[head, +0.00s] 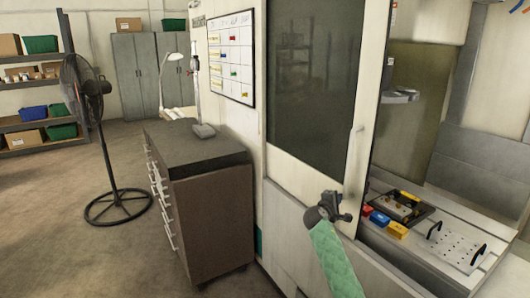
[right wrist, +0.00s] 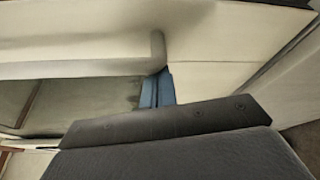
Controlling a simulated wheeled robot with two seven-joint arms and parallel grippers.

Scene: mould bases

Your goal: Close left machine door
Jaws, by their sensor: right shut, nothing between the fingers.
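The machine door (head: 362,120) is a cream panel with a large dark window (head: 311,80). It stands to the left of an opening into the machine, so the doorway is open at its right. A slim upright handle (head: 353,142) shows near the door's right edge. My right gripper (head: 342,205) is shut and empty, low in front of the door near its lower right corner; I cannot tell whether it touches the door. In the right wrist view, blue finger parts (right wrist: 157,90) show close to a pale surface with a rounded bar. My left gripper is out of view.
Inside the opening, a black tray (head: 428,211), blue and yellow blocks (head: 397,230) and a white plate with black handles (head: 456,247) lie on the bed. A brown drawer cabinet (head: 212,215) and a black fan (head: 84,85) stand at left. Floor between them is clear.

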